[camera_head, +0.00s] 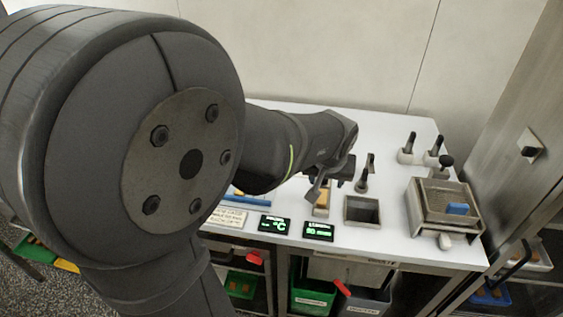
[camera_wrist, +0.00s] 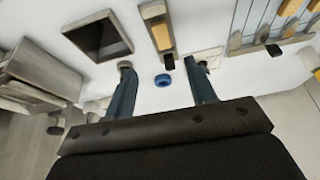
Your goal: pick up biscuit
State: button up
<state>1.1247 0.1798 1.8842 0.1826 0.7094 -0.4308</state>
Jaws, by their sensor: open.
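A tan bar that looks like a biscuit (camera_wrist: 160,36) lies in a narrow holder at the top middle of the wrist view. In the head view this tan bar (camera_head: 321,205) shows just below my gripper, partly hidden by it. My gripper (camera_wrist: 160,70) is open and empty, its two dark blue fingers apart above the white worktop. The fingertips point towards the holder, short of the bar in the wrist view. In the head view my gripper (camera_head: 322,186) is over the middle of the worktop, and my arm hides much of the left side.
A square dark opening (camera_head: 362,210) lies right of the holder. A metal box with a mesh top (camera_head: 443,203) stands at the right with a blue block (camera_head: 457,208). Upright dark handles (camera_head: 408,146) stand behind. A blue ring (camera_wrist: 163,80) lies between my fingers in view. Displays (camera_head: 274,224) sit at the front.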

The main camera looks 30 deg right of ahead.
send_over(322, 196)
jog(key=s+a, duration=0.2)
jog(key=s, duration=0.1)
jog(key=f, duration=0.6)
jog(key=shift+w+f, duration=0.2)
jog(key=shift+f, duration=0.15)
jog(key=shift+w+x, duration=0.15)
jog(key=shift+x, duration=1.2)
jog(key=shift+w+x, duration=0.1)
jog(key=shift+x, duration=1.25)
jog(key=shift+r, duration=0.1)
jog(key=c, duration=0.9)
